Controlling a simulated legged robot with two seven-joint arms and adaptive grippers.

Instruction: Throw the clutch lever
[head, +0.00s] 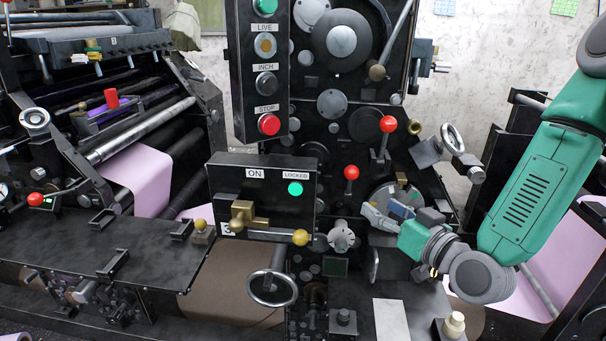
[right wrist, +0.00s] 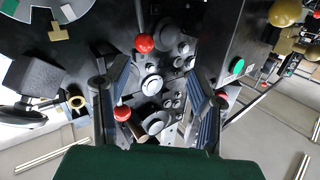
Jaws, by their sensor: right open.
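No label marks a clutch lever, so I cannot tell which lever it is. Two red-ball levers stand on the black machine face: an upper one (head: 388,124) and a lower one (head: 351,172). In the right wrist view, seemingly turned over, one red ball (right wrist: 144,43) shows above the gap between the fingers and another (right wrist: 122,113) beside the left finger. A yellow-ball lever (head: 300,237) lies nearly level under the ON/LOCKED box. My right gripper (head: 388,211) is open and empty, below and right of the lower red ball. It also shows in the right wrist view (right wrist: 156,105). My left gripper is out of view.
The ON/LOCKED box (head: 262,172) with a lit green lamp (head: 295,189) juts out left of the gripper. A button panel (head: 262,90) with a red STOP button hangs above it. A handwheel (head: 272,288) is below. A small handwheel (head: 452,138) sticks out at the right.

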